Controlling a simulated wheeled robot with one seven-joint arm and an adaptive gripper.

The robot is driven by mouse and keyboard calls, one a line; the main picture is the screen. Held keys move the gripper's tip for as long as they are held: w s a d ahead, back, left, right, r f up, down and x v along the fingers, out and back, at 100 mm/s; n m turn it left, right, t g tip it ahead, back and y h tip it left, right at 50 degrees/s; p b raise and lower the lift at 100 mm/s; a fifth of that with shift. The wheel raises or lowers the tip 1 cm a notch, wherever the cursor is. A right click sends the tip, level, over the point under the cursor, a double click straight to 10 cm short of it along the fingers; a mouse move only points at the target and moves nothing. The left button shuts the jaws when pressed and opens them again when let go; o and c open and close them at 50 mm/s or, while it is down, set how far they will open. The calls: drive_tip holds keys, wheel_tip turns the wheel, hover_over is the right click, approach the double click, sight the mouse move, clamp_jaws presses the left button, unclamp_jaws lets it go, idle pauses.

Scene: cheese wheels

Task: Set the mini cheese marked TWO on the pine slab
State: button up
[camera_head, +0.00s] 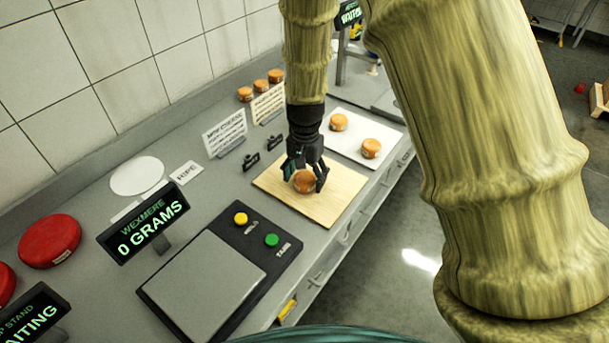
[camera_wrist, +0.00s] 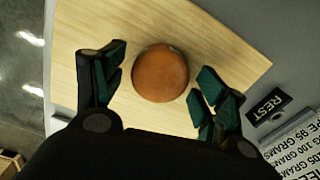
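The pine slab (camera_head: 334,205) lies on the counter in the middle of the head view, and its bare wood also shows in the wrist view (camera_wrist: 225,45). One small orange mini cheese (camera_head: 305,182) rests on the slab. In the wrist view this cheese (camera_wrist: 160,73) sits between my fingers with a gap on each side. My gripper (camera_head: 305,178) points down over it, open. No number shows on its top, so I cannot tell whether it is the one marked TWO. Two more mini cheeses (camera_head: 338,122) (camera_head: 371,148) sit on a white board (camera_head: 352,152) behind the slab.
A scale (camera_head: 205,284) stands in front of the slab, with a display (camera_head: 145,222) reading 0 GRAMS. Small cheeses (camera_head: 260,85) line the wall behind sign cards (camera_head: 225,133). A REST label (camera_wrist: 265,106) stands beside the slab. Red cheese wheels (camera_head: 50,240) sit at the left.

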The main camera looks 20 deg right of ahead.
sight(305, 176)
drive_tip(key=shift+r, duration=0.15)
wheel_tip(305, 176, up, 12)
drive_tip(key=b, duration=0.2)
drive_tip(key=shift+b, duration=0.3)
idle(0.4)
idle(0.3)
